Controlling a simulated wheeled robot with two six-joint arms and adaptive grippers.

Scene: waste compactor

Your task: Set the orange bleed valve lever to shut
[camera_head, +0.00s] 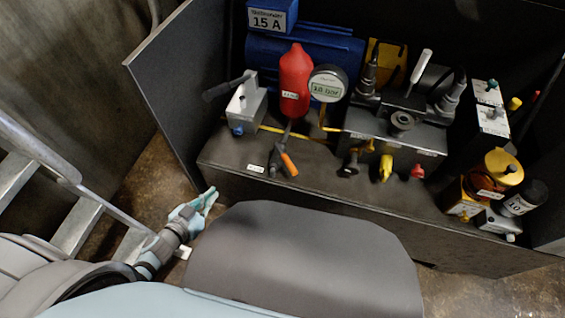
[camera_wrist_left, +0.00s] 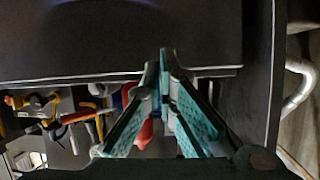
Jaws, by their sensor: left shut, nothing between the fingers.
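The orange bleed valve lever (camera_head: 289,164) is on a small dark valve on the compactor's ledge, beside a white label and below the red accumulator (camera_head: 295,82). Its orange handle points down and to the right in the head view. My left gripper (camera_head: 208,197) is in front of the cabinet's lower left, below and left of the lever and apart from it. Its teal fingers (camera_wrist_left: 166,62) are shut and empty in the left wrist view. An orange bar (camera_wrist_left: 84,115), perhaps the lever, shows there to the left of the fingers. My right gripper is not in view.
The open cabinet door (camera_head: 168,85) stands left of the ledge. A black-handled pump block (camera_head: 246,103), a gauge (camera_head: 328,84) and a valve manifold (camera_head: 393,140) crowd the ledge. A metal ladder (camera_head: 75,228) stands at the left.

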